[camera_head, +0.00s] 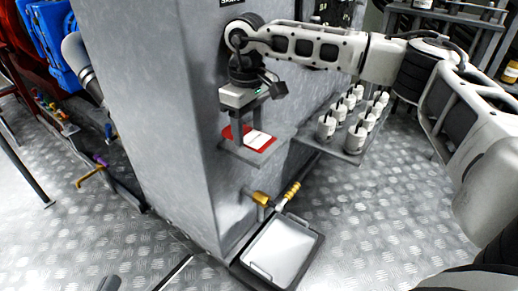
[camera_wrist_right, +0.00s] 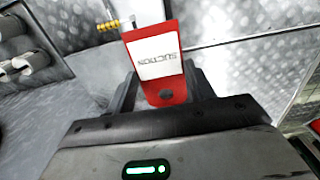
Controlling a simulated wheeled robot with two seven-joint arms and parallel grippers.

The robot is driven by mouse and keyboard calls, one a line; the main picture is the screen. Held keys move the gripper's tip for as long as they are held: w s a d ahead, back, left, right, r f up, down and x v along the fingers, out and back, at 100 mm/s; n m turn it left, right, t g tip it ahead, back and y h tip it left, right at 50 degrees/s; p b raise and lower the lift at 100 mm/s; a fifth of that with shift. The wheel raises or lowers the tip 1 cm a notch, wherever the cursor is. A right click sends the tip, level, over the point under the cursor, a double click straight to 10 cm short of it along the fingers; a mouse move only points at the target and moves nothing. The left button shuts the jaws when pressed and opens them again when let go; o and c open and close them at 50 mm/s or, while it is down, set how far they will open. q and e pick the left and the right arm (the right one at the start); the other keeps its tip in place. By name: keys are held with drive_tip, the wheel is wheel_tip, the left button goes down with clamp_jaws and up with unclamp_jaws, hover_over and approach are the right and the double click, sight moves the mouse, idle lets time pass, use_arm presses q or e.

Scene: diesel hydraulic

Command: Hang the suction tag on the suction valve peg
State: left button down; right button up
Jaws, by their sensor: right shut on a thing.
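The suction tag (camera_wrist_right: 158,55) is a red plate with a white label reading SUCTION, upside down in the right wrist view. It has a dark round hole at the end near my right gripper (camera_wrist_right: 163,88), which is shut on it. In the head view the tag (camera_head: 257,139) shows below my right gripper (camera_head: 246,130), over a small grey ledge on the cabinet; I cannot tell whether it touches the ledge. A brass-yellow valve fitting (camera_head: 261,198) sits lower on the cabinet. I cannot make out which part is the suction valve peg. My left gripper is not in view.
The tall grey cabinet (camera_head: 165,110) fills the middle. A metal tray (camera_head: 281,252) lies on the floor below the fitting. Pipework with a yellow handle (camera_head: 92,178) is at left.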

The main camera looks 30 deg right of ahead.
sight(259, 133)
drive_tip(key=shift+d+f, duration=0.45)
drive_tip(key=shift+f, duration=0.05)
drive_tip(key=shift+d+f, duration=0.25)
drive_tip(key=shift+f, duration=0.05)
drive_tip(key=shift+d+f+b, duration=0.35)
drive_tip(key=shift+f+b, duration=0.1)
drive_tip(key=shift+f, duration=0.15)
drive_tip(key=shift+d+f+b, duration=0.3)
drive_tip(key=shift+f+b, duration=0.1)
drive_tip(key=shift+f, duration=0.8)
use_arm(q)
drive_tip(key=shift+d+r+n+h, duration=0.15)
drive_tip(key=shift+r+h, duration=0.1)
drive_tip(key=shift+r, duration=0.15)
drive_tip(key=shift+d+r+n+h, duration=0.15)
drive_tip(key=shift+r+h, duration=0.1)
drive_tip(key=shift+r, duration=0.15)
use_arm(e)
drive_tip(key=shift+a+f, duration=0.1)
drive_tip(key=shift+f, duration=0.05)
drive_tip(key=shift+f, duration=0.15)
drive_tip(key=o, duration=0.9)
drive_tip(key=shift+f, duration=0.1)
use_arm(q)
drive_tip(key=shift+w+a+t, duration=0.1)
drive_tip(key=shift+w+t, duration=0.05)
drive_tip(key=shift+t, duration=0.25)
use_arm(e)
drive_tip(key=shift+o, duration=0.2)
